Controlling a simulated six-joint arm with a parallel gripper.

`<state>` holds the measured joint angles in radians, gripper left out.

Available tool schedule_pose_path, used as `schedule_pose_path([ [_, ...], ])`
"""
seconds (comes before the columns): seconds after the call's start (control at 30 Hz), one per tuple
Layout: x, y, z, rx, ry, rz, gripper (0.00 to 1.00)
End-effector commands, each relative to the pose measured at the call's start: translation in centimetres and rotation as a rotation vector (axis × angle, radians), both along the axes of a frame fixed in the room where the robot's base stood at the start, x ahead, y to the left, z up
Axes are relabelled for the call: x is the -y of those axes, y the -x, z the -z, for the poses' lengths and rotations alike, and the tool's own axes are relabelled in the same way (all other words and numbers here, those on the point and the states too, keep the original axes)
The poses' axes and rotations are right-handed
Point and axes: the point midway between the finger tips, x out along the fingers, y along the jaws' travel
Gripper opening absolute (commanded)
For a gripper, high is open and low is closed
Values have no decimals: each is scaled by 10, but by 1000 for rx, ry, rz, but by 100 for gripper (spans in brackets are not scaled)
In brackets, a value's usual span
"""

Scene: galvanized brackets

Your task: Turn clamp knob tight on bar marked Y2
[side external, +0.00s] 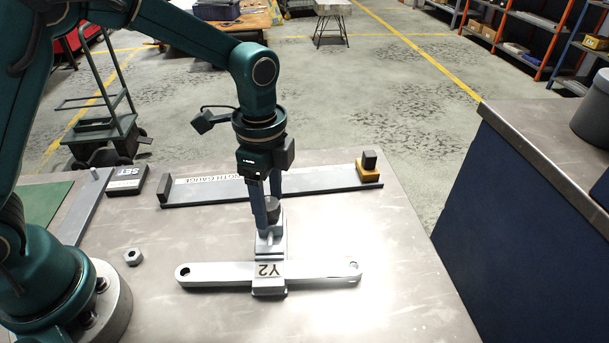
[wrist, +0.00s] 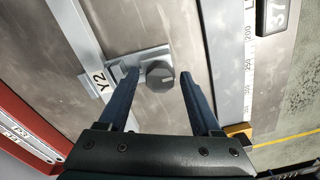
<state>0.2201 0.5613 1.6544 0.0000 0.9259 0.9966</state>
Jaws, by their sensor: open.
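The pale grey bar (side external: 220,274) marked Y2 lies across the table, with a hole near each end. A grey metal clamp (side external: 270,244) sits across the bar's middle and extends behind it. The clamp's dark round knob (side external: 272,208) stands on its rear part; it also shows in the wrist view (wrist: 158,76). My gripper (side external: 268,214) points down at the knob. In the wrist view my gripper (wrist: 160,77) is open, with one finger on each side of the knob. The Y2 label (wrist: 100,82) is left of the fingers.
A long gauge rail (side external: 320,182) with a yellow-based end block (side external: 369,170) lies behind the clamp. A hex nut (side external: 133,257) lies left of the bar. The table's right side is clear.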

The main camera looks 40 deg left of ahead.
Motion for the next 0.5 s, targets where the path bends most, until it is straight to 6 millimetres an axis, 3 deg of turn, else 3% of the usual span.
schedule_pose_path([
  [0.17, 0, -1, -6, 4, 1, -1, 65],
  [0.5, 0, -1, -45, 5, 1, -1, 65],
])
